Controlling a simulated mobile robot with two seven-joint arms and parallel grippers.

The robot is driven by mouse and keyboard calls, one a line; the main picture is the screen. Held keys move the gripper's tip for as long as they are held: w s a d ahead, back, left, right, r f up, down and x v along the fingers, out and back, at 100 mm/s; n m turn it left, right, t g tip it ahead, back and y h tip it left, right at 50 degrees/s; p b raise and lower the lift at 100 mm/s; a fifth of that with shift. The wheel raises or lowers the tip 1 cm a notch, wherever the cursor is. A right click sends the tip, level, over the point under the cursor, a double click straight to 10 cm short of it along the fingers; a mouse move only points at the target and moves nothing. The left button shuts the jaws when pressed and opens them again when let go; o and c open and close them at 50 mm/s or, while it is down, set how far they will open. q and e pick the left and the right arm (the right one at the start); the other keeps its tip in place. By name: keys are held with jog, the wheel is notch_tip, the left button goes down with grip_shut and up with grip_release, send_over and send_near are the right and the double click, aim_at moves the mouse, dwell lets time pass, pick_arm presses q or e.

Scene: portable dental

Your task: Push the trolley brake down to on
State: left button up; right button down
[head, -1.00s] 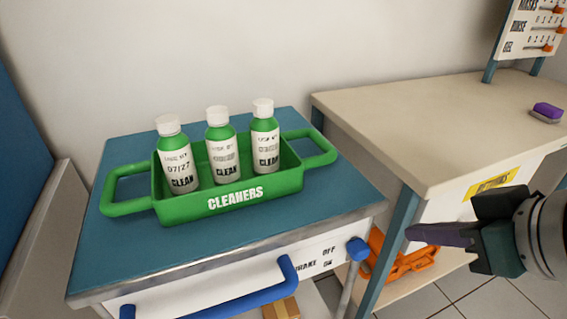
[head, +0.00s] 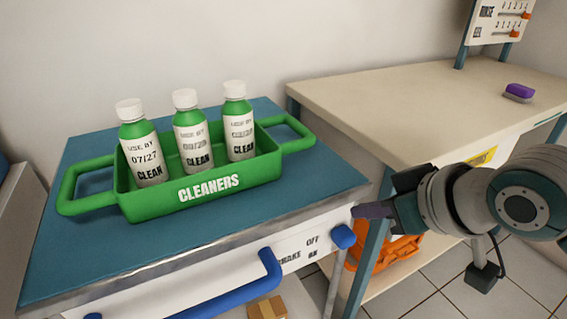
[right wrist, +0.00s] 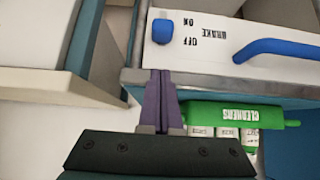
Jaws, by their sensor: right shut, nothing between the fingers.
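The trolley brake is a blue knob (head: 342,236) at the right end of the trolley's white front panel. It is level with the printed OFF, with ON printed below. The right wrist view shows the knob (right wrist: 162,30) upside down, beside the ON and OFF lettering. My right gripper (head: 362,211) has its purple fingers together and empty, with the tips just above the knob in the head view. In the right wrist view the fingertips (right wrist: 160,76) appear apart from the knob; exact depth is unclear. My left gripper is not in view.
A green CLEANERS tray (head: 205,200) with three bottles stands on the trolley top (head: 90,235). A blue handle (head: 245,290) sticks out left of the brake. A beige-topped table (head: 400,105) stands close on the right, with an orange object (head: 398,252) below.

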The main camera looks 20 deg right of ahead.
aim_at(342, 229)
jog(key=f, duration=0.1)
jog(key=w+f+b, duration=0.1)
jog(key=f, duration=0.2)
jog(key=shift+w+f+b, duration=0.2)
jog(key=shift+w+b, duration=0.05)
jog(key=shift+b, duration=0.15)
jog(key=shift+f, duration=0.55)
notch_tip(342, 229, down, 5)
jog(key=b, duration=0.3)
jog(key=shift+s+r, duration=0.1)
jog(key=shift+s, duration=0.05)
